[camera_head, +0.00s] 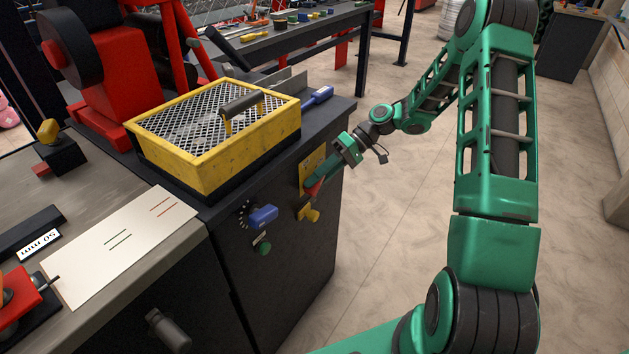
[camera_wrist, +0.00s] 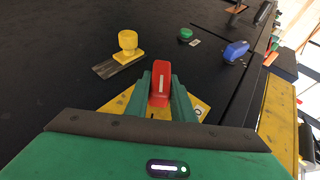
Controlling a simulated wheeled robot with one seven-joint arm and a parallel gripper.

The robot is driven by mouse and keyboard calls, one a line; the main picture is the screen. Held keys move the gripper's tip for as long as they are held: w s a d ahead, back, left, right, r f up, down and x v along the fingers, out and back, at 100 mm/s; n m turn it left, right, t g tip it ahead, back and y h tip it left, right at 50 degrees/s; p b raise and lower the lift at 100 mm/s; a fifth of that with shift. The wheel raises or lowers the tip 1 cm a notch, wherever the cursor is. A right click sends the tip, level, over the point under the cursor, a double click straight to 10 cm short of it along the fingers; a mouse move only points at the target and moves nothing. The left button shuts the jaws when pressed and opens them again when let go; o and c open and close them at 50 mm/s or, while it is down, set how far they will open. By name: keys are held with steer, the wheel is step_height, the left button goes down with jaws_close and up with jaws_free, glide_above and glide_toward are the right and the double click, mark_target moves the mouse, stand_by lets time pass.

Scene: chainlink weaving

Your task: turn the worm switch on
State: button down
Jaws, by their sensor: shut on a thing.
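A red switch handle (camera_wrist: 160,82) with a white stripe sits on a yellow plate (camera_wrist: 117,104) in the wrist view. In the head view the red handle (camera_head: 313,188) shows just under my gripper, and the yellow plate (camera_head: 308,169) is on the dark cabinet's front. My gripper (camera_head: 322,178) reaches in from the right at that plate. In the wrist view my gripper's green fingers (camera_wrist: 160,94) stand on both sides of the red handle and are shut on it. The plate's markings are mostly hidden behind the fingers.
A yellow knob (camera_wrist: 128,40), a blue knob (camera_head: 263,216) and a green button (camera_head: 263,249) are on the same cabinet front. A yellow mesh guard (camera_head: 224,150) and a blue-handled tool (camera_head: 317,96) are on top. The floor to the right is clear around my arm.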

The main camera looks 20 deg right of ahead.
steer(key=shift+w+d+f+y, duration=0.15)
steer(key=shift+y, duration=0.35)
steer(key=shift+m, duration=0.3)
steer(key=c, duration=1.5)
jaws_free()
steer(key=v, duration=1.1)
steer(key=shift+w+f, duration=0.2)
steer(key=shift+w, duration=0.05)
steer(key=shift+g, duration=0.3)
